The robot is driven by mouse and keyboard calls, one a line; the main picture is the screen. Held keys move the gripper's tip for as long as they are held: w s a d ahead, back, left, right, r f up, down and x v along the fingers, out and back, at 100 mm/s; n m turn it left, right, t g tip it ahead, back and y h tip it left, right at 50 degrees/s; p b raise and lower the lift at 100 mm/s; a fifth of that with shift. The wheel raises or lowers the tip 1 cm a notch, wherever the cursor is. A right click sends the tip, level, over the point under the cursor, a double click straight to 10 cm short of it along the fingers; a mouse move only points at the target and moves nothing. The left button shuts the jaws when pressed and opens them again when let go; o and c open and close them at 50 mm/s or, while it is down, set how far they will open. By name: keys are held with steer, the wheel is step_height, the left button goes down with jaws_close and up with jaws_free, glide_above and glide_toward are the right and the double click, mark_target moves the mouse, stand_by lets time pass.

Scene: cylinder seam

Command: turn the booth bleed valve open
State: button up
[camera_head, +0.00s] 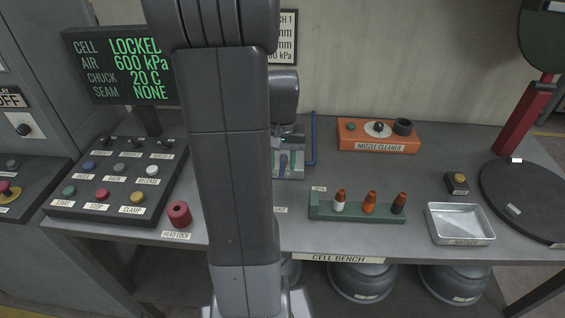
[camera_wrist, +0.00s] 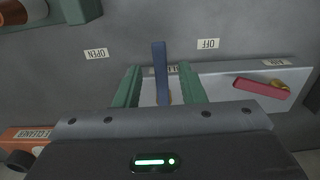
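In the wrist view a blue lever handle (camera_wrist: 161,65) stands up the picture from a pale panel (camera_wrist: 222,82). Its label is mostly hidden, so I cannot read whether it is the bleed valve. In the head view the blue lever (camera_head: 283,161) shows beside my arm, which hides much of the panel.
A red handle (camera_wrist: 262,88) on a brass fitting sits right of the blue lever in the wrist view. The orange nozzle cleaner (camera_head: 378,137), green nozzle rack (camera_head: 355,211) and metal tray (camera_head: 460,224) stand right on the bench. The display (camera_head: 125,68) reads LOCKED, 600 kPa.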

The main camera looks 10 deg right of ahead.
steer(key=shift+f, duration=0.6)
jaws_close()
